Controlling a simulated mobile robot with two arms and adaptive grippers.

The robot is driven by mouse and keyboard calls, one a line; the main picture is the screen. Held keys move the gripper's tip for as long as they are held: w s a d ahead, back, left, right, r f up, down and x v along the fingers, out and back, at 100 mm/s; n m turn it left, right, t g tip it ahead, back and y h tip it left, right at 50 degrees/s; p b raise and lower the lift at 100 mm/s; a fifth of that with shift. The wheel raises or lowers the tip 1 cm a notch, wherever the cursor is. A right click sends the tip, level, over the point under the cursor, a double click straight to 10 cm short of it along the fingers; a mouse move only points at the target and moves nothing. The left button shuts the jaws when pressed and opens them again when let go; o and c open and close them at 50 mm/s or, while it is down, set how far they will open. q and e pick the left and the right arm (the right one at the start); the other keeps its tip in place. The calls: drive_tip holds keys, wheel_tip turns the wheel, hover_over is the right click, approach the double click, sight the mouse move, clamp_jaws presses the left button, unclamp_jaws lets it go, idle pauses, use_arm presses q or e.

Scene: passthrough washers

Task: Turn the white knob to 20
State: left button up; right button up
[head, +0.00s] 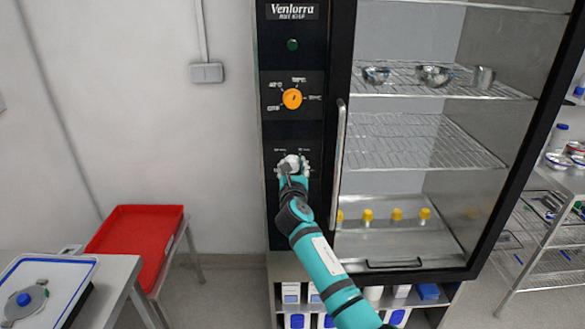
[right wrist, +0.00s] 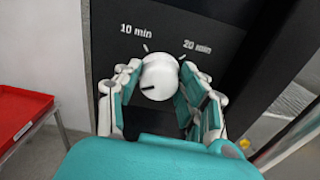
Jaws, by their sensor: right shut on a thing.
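The white knob (right wrist: 158,70) sits on the black front panel (head: 265,135) of the tall cabinet. In the right wrist view its dark pointer mark faces the lower left. The label "10 min" (right wrist: 136,31) is above left of the knob and "20 min" (right wrist: 197,46) above right, each with a short tick. My right gripper (right wrist: 159,78) is shut on the knob, one finger at each side. My left gripper is not in view.
An orange knob (head: 292,98) with temperature labels is above the white one. The cabinet's vertical door handle (head: 338,160) is close to the right of my gripper. A red tray (head: 130,232) and a steel table (head: 115,275) stand at left.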

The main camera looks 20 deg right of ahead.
drive_tip(key=m+b, duration=0.1)
drive_tip(key=m, duration=0.2)
drive_tip(key=shift+d+r+m, duration=0.1)
drive_tip(key=shift+r+m, duration=0.05)
drive_tip(key=shift+m, duration=0.25)
drive_tip(key=m+b, duration=0.2)
drive_tip(key=m, duration=0.2)
drive_tip(key=shift+m, duration=0.3)
drive_tip(key=m+b, duration=0.2)
drive_tip(key=m, duration=0.2)
drive_tip(key=shift+d+m, duration=0.1)
drive_tip(key=shift+m, duration=0.2)
drive_tip(key=m+b, duration=0.2)
drive_tip(key=m, duration=0.2)
drive_tip(key=shift+b, duration=0.35)
drive_tip(key=m+b, duration=0.2)
drive_tip(key=m, duration=0.2)
drive_tip(key=shift+f, duration=0.2)
drive_tip(key=m+b, duration=0.1)
drive_tip(key=m, duration=0.2)
drive_tip(key=shift+m+b, duration=0.3)
drive_tip(key=shift+b, duration=0.1)
drive_tip(key=m+b, duration=0.1)
drive_tip(key=m, duration=0.2)
drive_tip(key=shift+m, duration=0.3)
drive_tip(key=shift+m+b, duration=0.7)
drive_tip(key=shift+m, duration=0.7)
